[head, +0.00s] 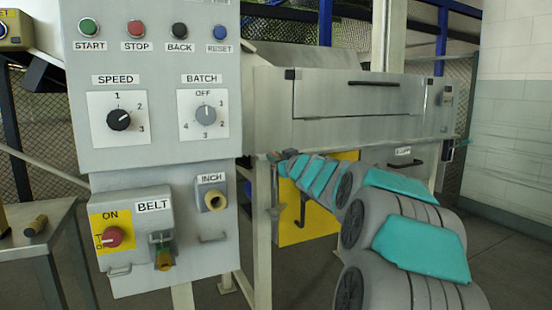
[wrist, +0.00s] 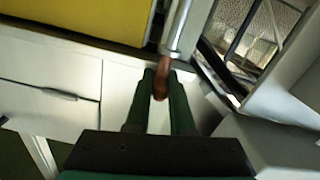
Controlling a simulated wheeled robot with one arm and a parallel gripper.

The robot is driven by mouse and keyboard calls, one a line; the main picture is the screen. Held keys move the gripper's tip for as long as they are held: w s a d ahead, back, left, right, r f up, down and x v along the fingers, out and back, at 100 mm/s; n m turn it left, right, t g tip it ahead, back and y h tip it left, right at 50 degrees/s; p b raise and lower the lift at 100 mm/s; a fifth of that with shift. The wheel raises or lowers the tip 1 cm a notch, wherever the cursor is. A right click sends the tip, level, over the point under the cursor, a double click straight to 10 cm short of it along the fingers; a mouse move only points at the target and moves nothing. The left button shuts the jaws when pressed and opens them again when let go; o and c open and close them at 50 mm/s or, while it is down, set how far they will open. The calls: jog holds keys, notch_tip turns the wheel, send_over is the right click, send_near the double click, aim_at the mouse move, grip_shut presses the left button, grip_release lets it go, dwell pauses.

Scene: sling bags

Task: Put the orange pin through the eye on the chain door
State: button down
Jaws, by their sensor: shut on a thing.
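My gripper (wrist: 161,78) shows in the wrist view as two dark green fingers, shut on a dull reddish-orange piece, the orange pin (wrist: 161,88). In the head view my gripper (head: 279,157) is small and far off, at the end of my outstretched arm, by the machine's corner post. The yellow chain door (head: 323,218) is behind and below my arm, partly hidden by it. It also shows at the upper left in the wrist view (wrist: 75,18).
A grey control cabinet (head: 152,75) with buttons and dials stands close at the left. Its belt switch box (head: 130,235) juts out. A steel hood (head: 360,100) is above my arm. A table (head: 38,232) is at far left; open floor is at right.

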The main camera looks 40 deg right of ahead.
aim_at(275, 175)
jog(key=shift+s, duration=0.1)
notch_tip(275, 175, down, 6)
jog(key=b, duration=0.4)
dwell(0.4)
jog(key=shift+r+p, duration=0.15)
jog(key=shift+p, duration=0.6)
dwell(1.6)
jog(key=shift+f+b, duration=2.45)
jog(key=shift+f, duration=1.15)
jog(key=c, duration=0.7)
grip_release()
